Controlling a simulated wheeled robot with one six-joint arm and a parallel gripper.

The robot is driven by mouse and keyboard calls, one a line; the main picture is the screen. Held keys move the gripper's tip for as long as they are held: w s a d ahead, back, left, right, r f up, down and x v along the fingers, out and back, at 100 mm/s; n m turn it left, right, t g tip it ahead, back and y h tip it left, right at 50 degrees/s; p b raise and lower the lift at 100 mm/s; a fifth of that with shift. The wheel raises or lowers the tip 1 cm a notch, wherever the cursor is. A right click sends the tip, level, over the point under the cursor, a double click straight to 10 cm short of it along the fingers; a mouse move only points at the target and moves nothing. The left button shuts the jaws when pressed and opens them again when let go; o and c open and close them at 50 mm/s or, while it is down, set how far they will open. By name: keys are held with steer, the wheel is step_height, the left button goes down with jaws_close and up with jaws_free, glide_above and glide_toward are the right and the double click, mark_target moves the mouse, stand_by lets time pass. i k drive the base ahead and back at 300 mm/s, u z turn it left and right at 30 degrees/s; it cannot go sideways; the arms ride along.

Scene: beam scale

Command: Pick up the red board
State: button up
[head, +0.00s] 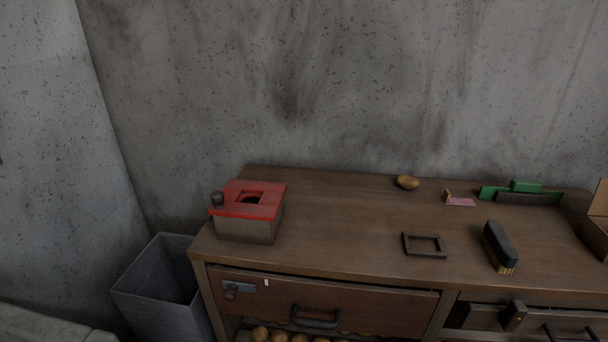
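A flat red board (268,196) with a dark hole in it lies on top of a brown-grey box (247,229) at the left end of the wooden cabinet top. A dark round knob (217,199) shows at the left edge of the board. Whether the board is loose or fixed to the box I cannot tell. My gripper is not in view.
The cabinet top (335,215) is clear right of the box. Farther right are a dark frame (424,245), a brush (498,247), a small wooden bowl (408,182), a pink piece (461,202) and a green object (524,187). A grey bin (160,290) stands left.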

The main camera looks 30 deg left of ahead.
mark_target(226, 203)
steer(key=u, duration=1.45)
steer(key=i, duration=1)
steer(key=z, duration=0.05)
